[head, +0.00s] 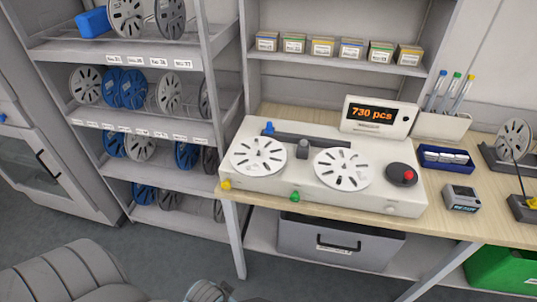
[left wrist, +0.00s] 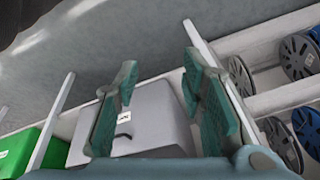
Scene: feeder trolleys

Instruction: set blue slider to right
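The blue slider knob (head: 268,128) stands at the left end of a dark slot (head: 320,142) along the back of the white reel counting machine (head: 300,190). The slot runs to the right behind the two white reels. My left gripper (left wrist: 160,78) shows in the left wrist view with its two teal fingers apart and nothing between them. It faces the grey drawer bin under the bench, and the blue slider is not visible in that view. My right gripper shows in neither view.
A grey block (head: 303,149) stands between the white reels (head: 258,156). A display (head: 378,117) reading 730 pcs is at the back right. A red button (head: 408,175), green knob (head: 295,196) and yellow knob (head: 226,184) are on the machine. A reel shelf (head: 150,98) stands left.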

